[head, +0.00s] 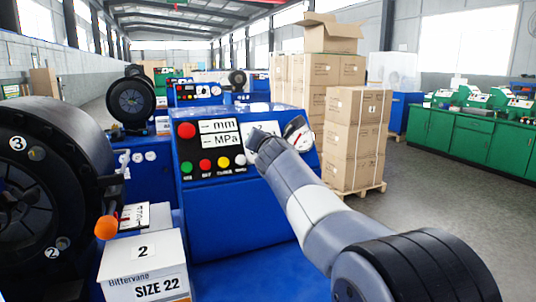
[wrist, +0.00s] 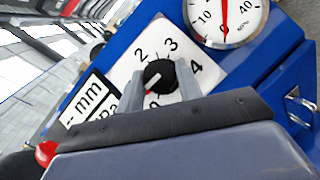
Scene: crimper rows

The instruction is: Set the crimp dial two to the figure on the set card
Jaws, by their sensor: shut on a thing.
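The crimp dial is a black knob (wrist: 158,76) on a white plate (wrist: 128,72) in the wrist view. Figures 2, 3 and 4 show around it, with a partly covered 0 below. A white line with a red tip on the knob points to the lower left, near the 0. My gripper (wrist: 160,88) is shut on the knob, a finger at each side; the left finger covers part of the scale. In the head view my gripper (head: 262,143) hides most of the dial. A small white card (head: 133,218) lies by the Bittervane box; I cannot read its figure.
The blue panel (head: 229,239) carries mm and MPa displays, a red button (head: 187,130) and a gauge (wrist: 226,14). A box marked 2 and SIZE 22 (head: 145,268) stands in front at left, beside a large black crimper head (head: 38,200). Stacked cartons (head: 355,135) stand behind at right.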

